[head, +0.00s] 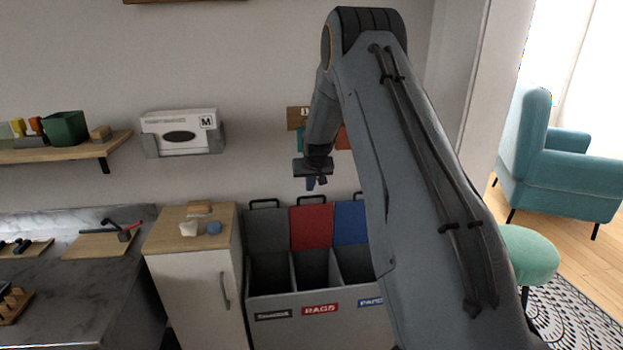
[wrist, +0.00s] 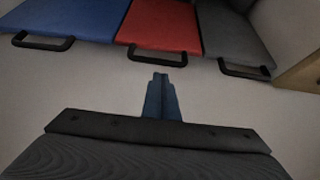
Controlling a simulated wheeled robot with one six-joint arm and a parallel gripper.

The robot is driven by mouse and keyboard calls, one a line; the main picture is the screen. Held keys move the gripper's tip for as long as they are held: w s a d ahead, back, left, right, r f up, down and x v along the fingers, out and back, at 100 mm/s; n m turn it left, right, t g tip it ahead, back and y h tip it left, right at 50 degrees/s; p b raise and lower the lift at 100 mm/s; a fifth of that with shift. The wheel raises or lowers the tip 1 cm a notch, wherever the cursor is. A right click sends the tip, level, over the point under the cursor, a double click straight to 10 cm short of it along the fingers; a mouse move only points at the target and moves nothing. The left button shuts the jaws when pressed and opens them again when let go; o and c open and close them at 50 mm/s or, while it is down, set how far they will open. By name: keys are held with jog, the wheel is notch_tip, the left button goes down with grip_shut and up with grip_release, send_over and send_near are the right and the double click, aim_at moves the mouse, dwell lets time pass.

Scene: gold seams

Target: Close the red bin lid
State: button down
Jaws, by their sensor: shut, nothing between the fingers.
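The red bin lid (head: 311,226) stands open, tilted up at the back of the middle compartment labelled RAGS. It also shows in the wrist view (wrist: 160,24), with its black handle (wrist: 157,57) toward my gripper. My gripper (head: 315,183) is above the lids in the head view, close to the wall. Its blue fingers (wrist: 161,80) are shut and empty, apart from the red lid's handle. The grey bin (head: 290,320) has its openings uncovered below the lids.
A grey lid (head: 266,229) and a blue lid (head: 351,222) also stand open on either side of the red one. A cabinet (head: 192,290) with small items on top is left of the bin. A wall shelf (head: 75,150) and glove box (head: 180,133) are farther left.

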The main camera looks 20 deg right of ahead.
jog(key=shift+p+x, duration=0.45)
jog(key=shift+x, duration=1.45)
jog(key=shift+s+a, duration=0.15)
